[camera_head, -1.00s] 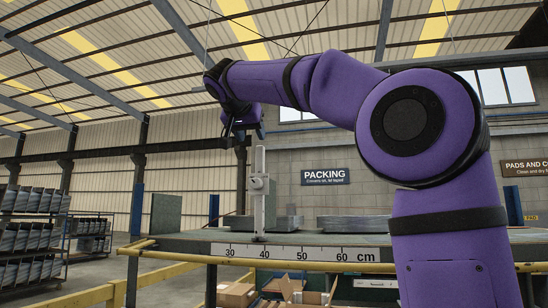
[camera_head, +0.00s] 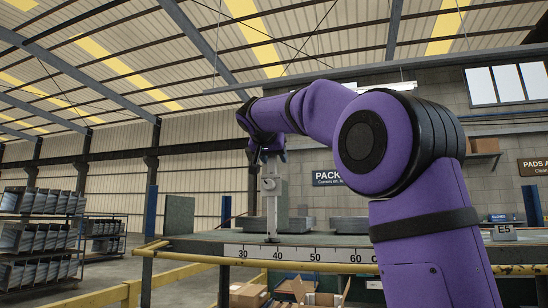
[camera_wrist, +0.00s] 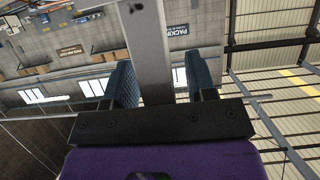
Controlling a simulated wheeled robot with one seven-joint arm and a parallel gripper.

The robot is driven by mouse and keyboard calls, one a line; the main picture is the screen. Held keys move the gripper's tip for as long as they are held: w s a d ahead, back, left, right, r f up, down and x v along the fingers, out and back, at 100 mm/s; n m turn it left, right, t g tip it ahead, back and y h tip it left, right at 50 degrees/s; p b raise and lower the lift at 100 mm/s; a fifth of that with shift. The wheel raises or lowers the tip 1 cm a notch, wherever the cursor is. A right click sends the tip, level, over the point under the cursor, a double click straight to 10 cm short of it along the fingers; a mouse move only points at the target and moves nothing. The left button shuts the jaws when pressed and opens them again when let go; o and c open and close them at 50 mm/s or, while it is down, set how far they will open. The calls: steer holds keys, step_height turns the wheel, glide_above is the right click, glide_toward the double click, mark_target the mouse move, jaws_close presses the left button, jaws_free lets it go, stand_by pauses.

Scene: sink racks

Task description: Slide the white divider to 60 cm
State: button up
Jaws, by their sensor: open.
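The white divider (camera_head: 271,212) is an upright, pale post on the front edge of the bench, with a block partway up. Its foot is just left of the 40 mark on the cm scale (camera_head: 300,253). The 60 mark is further right, near my arm. My gripper (camera_head: 269,160) is at the divider's upper end. In the wrist view, the divider (camera_wrist: 155,55) runs between the two blue-padded fingers of my gripper (camera_wrist: 160,85). The fingers are open on either side of it, with a gap showing at the right finger.
Grey stacked sheets (camera_head: 352,225) lie on the bench behind the scale, to the right. A grey-green upright panel (camera_head: 180,215) stands at the bench's left. A yellow rail (camera_head: 205,259) runs along the front. Cardboard boxes (camera_head: 248,294) are below.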

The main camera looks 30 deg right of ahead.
jaws_close()
steer(key=s+d, duration=1.4)
steer(key=s, duration=0.4)
jaws_free()
steer(key=shift+s+d, duration=0.1)
steer(key=v, duration=1)
steer(key=shift+a+r, duration=0.2)
steer(key=shift+a, duration=0.15)
steer(key=shift+s, duration=0.1)
